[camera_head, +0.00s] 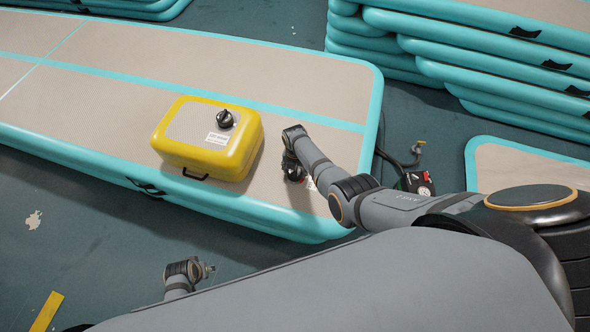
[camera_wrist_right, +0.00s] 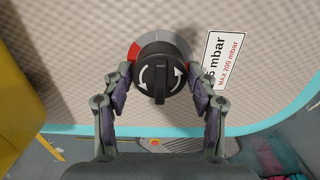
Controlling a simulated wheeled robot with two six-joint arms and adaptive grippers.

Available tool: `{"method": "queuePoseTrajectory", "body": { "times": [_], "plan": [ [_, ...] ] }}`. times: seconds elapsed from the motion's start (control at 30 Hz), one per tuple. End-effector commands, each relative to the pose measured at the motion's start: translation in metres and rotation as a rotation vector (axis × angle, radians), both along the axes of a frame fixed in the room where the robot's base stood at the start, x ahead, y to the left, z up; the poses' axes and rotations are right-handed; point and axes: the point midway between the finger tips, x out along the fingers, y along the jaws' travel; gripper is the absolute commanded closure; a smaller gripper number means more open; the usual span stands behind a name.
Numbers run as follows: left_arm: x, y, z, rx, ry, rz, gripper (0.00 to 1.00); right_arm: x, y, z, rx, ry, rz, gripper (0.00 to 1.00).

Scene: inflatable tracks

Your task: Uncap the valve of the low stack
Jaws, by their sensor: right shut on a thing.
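The low stack (camera_head: 100,100) is a beige inflatable track with teal sides in the head view. Its valve cap, a round black knob (camera_wrist_right: 160,84) with white turning arrows, shows in the right wrist view beside a red and grey mark. My right gripper (camera_head: 293,168) is over the stack's right end. In the wrist view its fingers (camera_wrist_right: 160,72) are shut on the valve cap, one on each side. My left gripper (camera_head: 208,270) is low in the head view, off the stack; its fingers are too small to read.
A pump with a hose (camera_head: 417,183) is on the floor at right. A taller stack (camera_head: 470,60) stands behind. A label (camera_wrist_right: 220,60) sits beside the valve.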

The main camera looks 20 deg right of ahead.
Motion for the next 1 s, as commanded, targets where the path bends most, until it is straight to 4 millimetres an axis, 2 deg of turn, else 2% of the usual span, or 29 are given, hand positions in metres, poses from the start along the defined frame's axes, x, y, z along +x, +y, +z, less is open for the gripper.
{"method": "queuePoseTrajectory", "body": {
  "times": [1.0],
  "plan": [
    [0.0, 0.0, 0.042, 0.0, 0.0, 0.0, 0.6, 0.0, 0.0, 0.04, 0.0, 0.0, -0.001, 0.71]
  ]
}}
